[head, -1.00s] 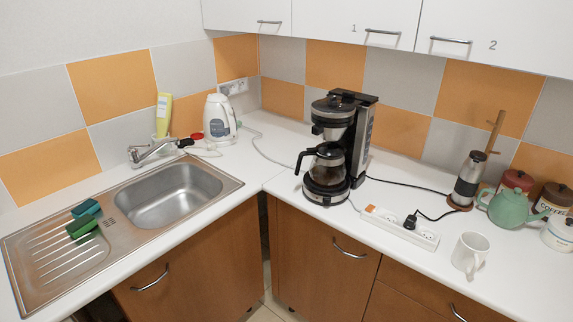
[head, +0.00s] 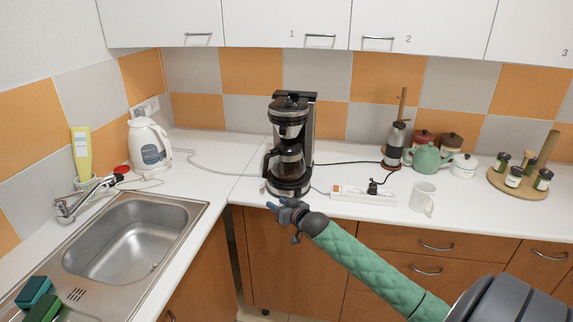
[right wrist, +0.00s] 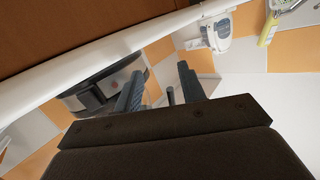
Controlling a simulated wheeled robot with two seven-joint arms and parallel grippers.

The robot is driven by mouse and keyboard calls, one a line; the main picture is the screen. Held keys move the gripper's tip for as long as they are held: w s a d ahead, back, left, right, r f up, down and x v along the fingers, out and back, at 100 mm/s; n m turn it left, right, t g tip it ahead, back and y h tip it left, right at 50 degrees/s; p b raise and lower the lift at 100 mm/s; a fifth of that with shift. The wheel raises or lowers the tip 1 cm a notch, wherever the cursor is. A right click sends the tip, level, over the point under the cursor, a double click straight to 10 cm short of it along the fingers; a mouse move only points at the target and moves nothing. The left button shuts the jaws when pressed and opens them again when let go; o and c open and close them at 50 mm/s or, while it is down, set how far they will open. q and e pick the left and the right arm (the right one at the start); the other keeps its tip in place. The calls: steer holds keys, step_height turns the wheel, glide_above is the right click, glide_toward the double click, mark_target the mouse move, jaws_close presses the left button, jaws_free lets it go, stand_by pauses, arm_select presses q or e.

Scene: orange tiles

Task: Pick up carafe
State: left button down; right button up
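The carafe (head: 290,163) is a glass jug with a black handle on its left side. It sits in the black and silver coffee maker (head: 307,125), on the round base plate. My right gripper (head: 283,206) is in front of the coffee maker, at the counter's front edge, below and slightly left of the carafe and apart from it. In the right wrist view its two fingers (right wrist: 164,88) stand apart with nothing held between them. The coffee maker's dark base (right wrist: 103,92) shows left of the fingers there; I cannot make out the carafe in that view. My left gripper is not in view.
A power strip (head: 362,194) and a white mug (head: 423,198) stand right of the coffee maker. A white kettle (head: 150,147) stands to its left, behind the sink (head: 135,240). The counter between kettle and coffee maker is clear apart from a cord.

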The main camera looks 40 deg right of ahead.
steer(key=t, duration=0.2)
glide_toward(267, 169)
steer(key=w, duration=0.5)
steer(key=w+p, duration=0.2)
steer(key=shift+w+d+r+y, duration=0.2)
steer(key=shift+w+d+y, duration=0.1)
steer(key=shift+y, duration=0.1)
steer(key=w, duration=0.1)
steer(key=w+p, duration=0.2)
steer(key=shift+a+f, duration=0.2)
steer(key=shift+a, duration=0.1)
steer(key=shift+w+f, duration=0.2)
steer(key=shift+w, duration=0.2)
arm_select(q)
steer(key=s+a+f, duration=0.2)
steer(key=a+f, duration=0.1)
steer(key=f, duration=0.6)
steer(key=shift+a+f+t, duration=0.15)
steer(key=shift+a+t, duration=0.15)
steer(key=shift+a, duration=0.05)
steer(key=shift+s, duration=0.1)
arm_select(e)
jaws_close()
